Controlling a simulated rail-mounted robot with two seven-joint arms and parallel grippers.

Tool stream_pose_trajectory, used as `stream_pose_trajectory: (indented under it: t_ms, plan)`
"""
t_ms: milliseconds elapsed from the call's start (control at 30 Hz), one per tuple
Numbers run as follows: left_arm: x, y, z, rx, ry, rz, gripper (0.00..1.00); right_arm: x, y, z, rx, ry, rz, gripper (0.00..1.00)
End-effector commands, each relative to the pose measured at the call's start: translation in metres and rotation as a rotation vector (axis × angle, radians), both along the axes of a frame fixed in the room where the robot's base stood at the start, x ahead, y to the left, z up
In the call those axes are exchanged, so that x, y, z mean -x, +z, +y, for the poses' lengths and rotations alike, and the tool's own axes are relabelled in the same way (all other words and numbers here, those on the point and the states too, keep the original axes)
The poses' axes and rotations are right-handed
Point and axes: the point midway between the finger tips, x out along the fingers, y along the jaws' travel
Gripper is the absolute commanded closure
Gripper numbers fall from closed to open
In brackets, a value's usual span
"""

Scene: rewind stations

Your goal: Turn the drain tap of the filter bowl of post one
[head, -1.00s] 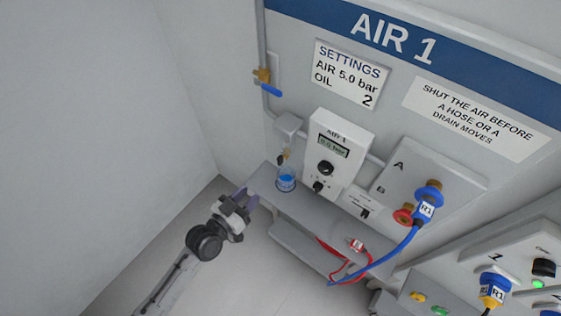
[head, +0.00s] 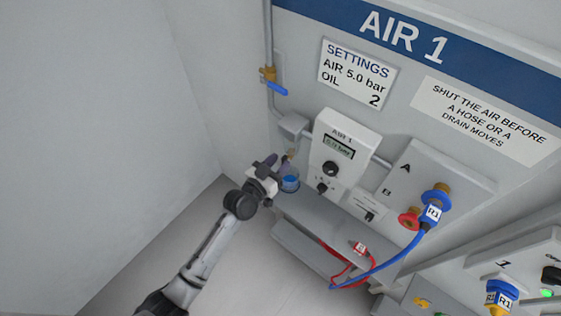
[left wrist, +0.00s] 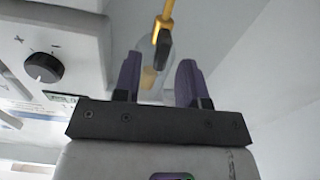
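The filter housing (head: 293,126) of post one is a grey block on the wall, left of the AIR 1 unit. Its small brass drain tap (head: 291,153) hangs below, largely hidden behind my left gripper (head: 275,163). In the left wrist view the brass tap with a dark lever end (left wrist: 163,35) stands in front of a see-through bowl (left wrist: 150,60), just beyond the purple fingers. My left gripper (left wrist: 158,72) is open, its fingers apart with nothing clearly held between them. Contact with the tap cannot be told. My right gripper is not in view.
A cup with blue liquid (head: 289,184) stands on the shelf (head: 325,217), close to my left gripper. A blue-handled valve (head: 273,87) is on the pipe above. The AIR 1 unit (head: 342,145) is close on the right. Free floor lies left.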

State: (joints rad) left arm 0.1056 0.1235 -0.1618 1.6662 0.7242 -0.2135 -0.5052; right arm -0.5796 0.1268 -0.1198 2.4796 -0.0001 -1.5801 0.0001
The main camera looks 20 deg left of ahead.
Motion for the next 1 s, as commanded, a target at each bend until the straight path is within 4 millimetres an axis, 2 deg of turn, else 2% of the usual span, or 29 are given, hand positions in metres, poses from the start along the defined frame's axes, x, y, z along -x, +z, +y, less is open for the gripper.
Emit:
stream_pose_trajectory:
  t_ms: [200, 500, 900, 1000]
  plan:
    - [-0.0089, 0.0001, -0.0033, 0.001, -0.001, 0.000, 0.62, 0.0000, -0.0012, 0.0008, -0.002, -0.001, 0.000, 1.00]
    - [-0.0095, 0.0003, -0.0034, 0.001, -0.001, 0.000, 0.63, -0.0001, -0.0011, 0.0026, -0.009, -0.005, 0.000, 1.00]
    - [-0.0093, 0.0002, -0.0031, 0.001, 0.000, 0.000, 1.00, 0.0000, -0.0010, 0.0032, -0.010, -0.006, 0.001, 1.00]
    - [-0.0093, 0.0002, -0.0031, 0.001, 0.000, 0.000, 1.00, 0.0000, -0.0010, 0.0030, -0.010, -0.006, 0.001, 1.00]
